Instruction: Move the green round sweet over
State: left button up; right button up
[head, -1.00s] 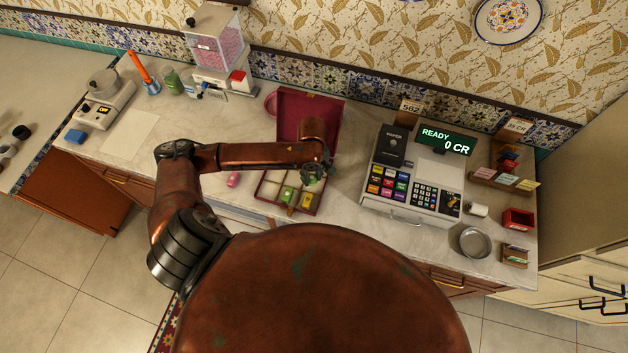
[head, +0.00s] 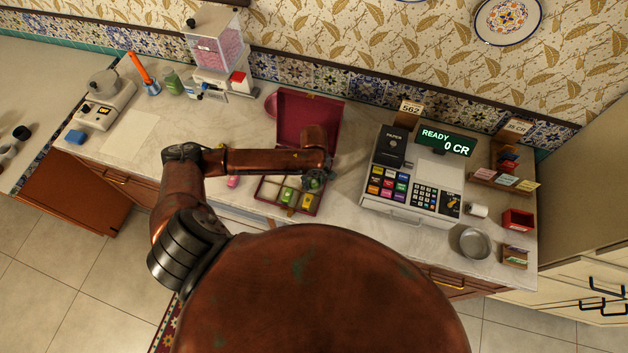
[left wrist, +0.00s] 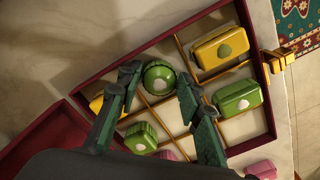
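The green round sweet (left wrist: 158,77), with a pale dot on top, sits in a compartment of the dark red box (left wrist: 272,118) in the left wrist view. My left gripper (left wrist: 160,84) is open above the box, with one finger on each side of this sweet. I cannot tell if the fingers touch it. In the head view my left gripper (head: 315,182) is over the right part of the box (head: 262,194) and hides that area. My right gripper is not in view.
Neighbouring compartments hold a yellow block (left wrist: 218,48), a green block (left wrist: 238,97) and another green sweet (left wrist: 140,138). Thin gold dividers separate them. The open lid (head: 298,112) stands behind. A cash register (head: 412,185) is to the right; a pink sweet (head: 233,181) lies left of the box.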

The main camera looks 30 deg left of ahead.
aim_at(314, 182)
pick_arm(q)
jog(key=shift+r, duration=0.1)
notch_tip(314, 182, up, 12)
dwell(0.6)
jog(key=shift+d, duration=0.1)
dwell(0.4)
